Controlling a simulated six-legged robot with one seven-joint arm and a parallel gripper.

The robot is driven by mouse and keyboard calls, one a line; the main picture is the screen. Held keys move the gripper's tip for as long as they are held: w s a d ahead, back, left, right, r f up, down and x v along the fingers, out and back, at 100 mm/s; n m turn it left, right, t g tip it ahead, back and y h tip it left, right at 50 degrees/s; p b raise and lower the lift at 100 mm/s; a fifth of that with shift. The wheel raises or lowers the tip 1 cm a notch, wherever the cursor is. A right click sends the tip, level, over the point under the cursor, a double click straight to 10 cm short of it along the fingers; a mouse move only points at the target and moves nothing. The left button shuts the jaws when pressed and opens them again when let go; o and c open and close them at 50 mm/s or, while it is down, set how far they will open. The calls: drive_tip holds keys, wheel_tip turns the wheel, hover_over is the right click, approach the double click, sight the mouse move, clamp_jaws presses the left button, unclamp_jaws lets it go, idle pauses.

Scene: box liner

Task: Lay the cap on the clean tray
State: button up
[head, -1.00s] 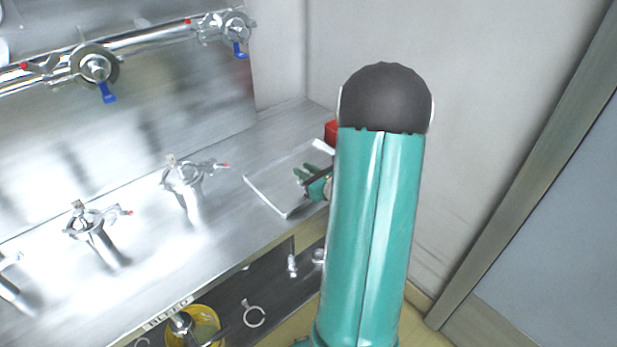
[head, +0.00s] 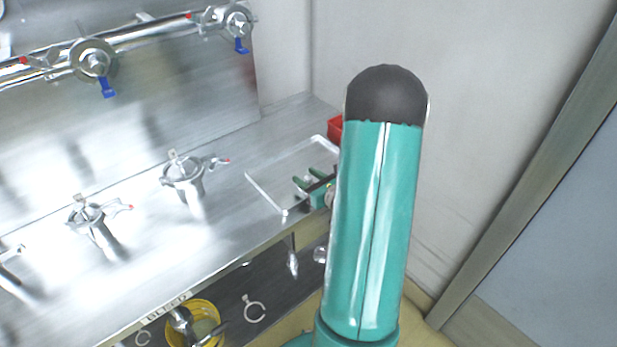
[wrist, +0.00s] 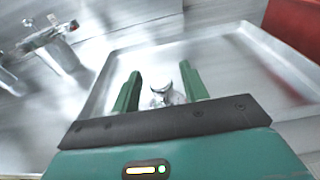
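The clean tray (head: 262,187) is a shallow metal tray with a raised rim at the right end of the steel counter. It fills much of the wrist view (wrist: 97,88). My gripper (head: 305,175) is over the tray, its two green fingers spread apart. In the wrist view my gripper (wrist: 160,73) is open around a small shiny metal piece, apparently the cap (wrist: 168,97). The cap seems to lie on the tray floor, nearer the right finger; whether it touches that finger I cannot tell. In the head view the cap cannot be made out.
A red container (head: 334,131) stands behind the tray, close to the wall; it shows at the top right of the wrist view (wrist: 296,28). Metal fittings (head: 185,178) stand on the counter to the left. A yellow bucket (head: 207,311) is below the counter.

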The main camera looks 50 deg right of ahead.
drive_tip(key=shift+w, duration=0.1)
drive_tip(key=shift+s+r, duration=0.2)
drive_tip(key=shift+s, duration=0.05)
drive_tip(key=s+a+r, duration=0.1)
drive_tip(key=s, duration=1)
drive_tip(key=shift+s+r, duration=0.2)
drive_tip(key=shift+r, duration=0.15)
drive_tip(key=w+a+r+n+g+y, duration=0.2)
drive_tip(key=a+r+n+g+y, duration=0.15)
drive_tip(key=a+n, duration=0.4)
drive_tip(key=w+a+r+n+g+y, duration=0.1)
drive_tip(key=a+r+n+g+y, duration=0.3)
drive_tip(key=a, duration=0.6)
drive_tip(key=w+a+r+n+g+y, duration=0.2)
drive_tip(key=a+n+y, duration=0.1)
drive_tip(key=a+n, duration=0.55)
drive_tip(key=s+a+r+n+g+h, duration=0.25)
drive_tip(key=s+a+n+g, duration=0.2)
drive_tip(key=a+n, duration=0.3)
drive_tip(key=s+r+n+t+h, duration=0.3)
drive_tip(key=r+n+h, duration=0.3)
drive_tip(key=n, duration=0.4)
drive_tip(key=shift+r, duration=0.25)
